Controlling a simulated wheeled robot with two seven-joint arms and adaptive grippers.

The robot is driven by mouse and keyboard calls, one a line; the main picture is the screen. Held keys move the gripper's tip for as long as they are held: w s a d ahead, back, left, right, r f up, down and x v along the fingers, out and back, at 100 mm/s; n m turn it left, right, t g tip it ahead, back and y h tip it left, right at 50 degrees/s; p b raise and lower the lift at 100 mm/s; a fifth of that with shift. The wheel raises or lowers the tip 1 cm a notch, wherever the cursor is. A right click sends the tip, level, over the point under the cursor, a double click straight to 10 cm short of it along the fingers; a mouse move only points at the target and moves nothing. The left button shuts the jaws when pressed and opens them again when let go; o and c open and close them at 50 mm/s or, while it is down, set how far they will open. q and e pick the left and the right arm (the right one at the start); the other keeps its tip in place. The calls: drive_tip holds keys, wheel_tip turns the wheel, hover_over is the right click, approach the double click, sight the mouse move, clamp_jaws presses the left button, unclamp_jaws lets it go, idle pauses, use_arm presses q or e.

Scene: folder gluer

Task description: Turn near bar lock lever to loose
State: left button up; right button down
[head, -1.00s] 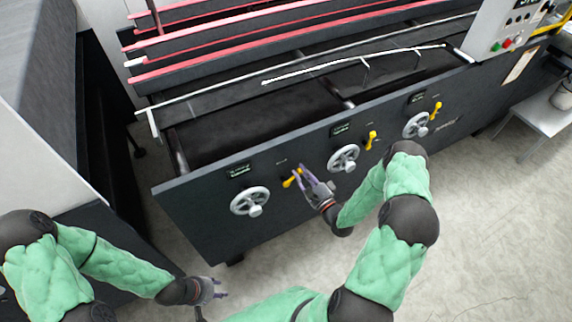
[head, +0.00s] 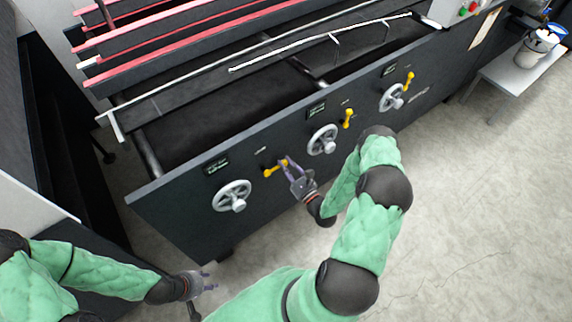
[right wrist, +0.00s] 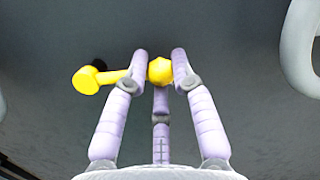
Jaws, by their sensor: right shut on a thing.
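A yellow lock lever (head: 272,170) sits on the dark front panel between two handwheels, at the nearest, left end of the row. My right gripper (head: 285,162) is at this lever. In the right wrist view the fingers (right wrist: 160,64) are closed around the lever's round yellow knob (right wrist: 160,71), and the arm of the lever runs left to its pivot (right wrist: 87,79). My left gripper (head: 211,281) is open and empty, low in the head view, away from the panel.
Silver handwheels (head: 232,196) and (head: 323,140) flank the lever. Two more yellow levers (head: 348,118) and (head: 409,81) and another handwheel (head: 392,97) are farther right. A small table (head: 510,85) with a white bucket (head: 538,47) stands at the right. The floor before the panel is clear.

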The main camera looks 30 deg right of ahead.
drive_tip(key=shift+s+a+f+m, duration=0.2)
drive_tip(key=shift+a+f+m, duration=0.2)
drive_tip(key=shift+f, duration=0.1)
drive_tip(key=c, duration=0.9)
unclamp_jaws()
drive_tip(key=shift+w, duration=0.1)
drive_tip(key=shift+d+r, duration=0.1)
drive_tip(key=shift+d, duration=0.1)
drive_tip(key=s+f, duration=0.1)
drive_tip(key=s, duration=1)
drive_tip(key=shift+s+d+f, duration=0.15)
drive_tip(key=shift+s+f, duration=0.25)
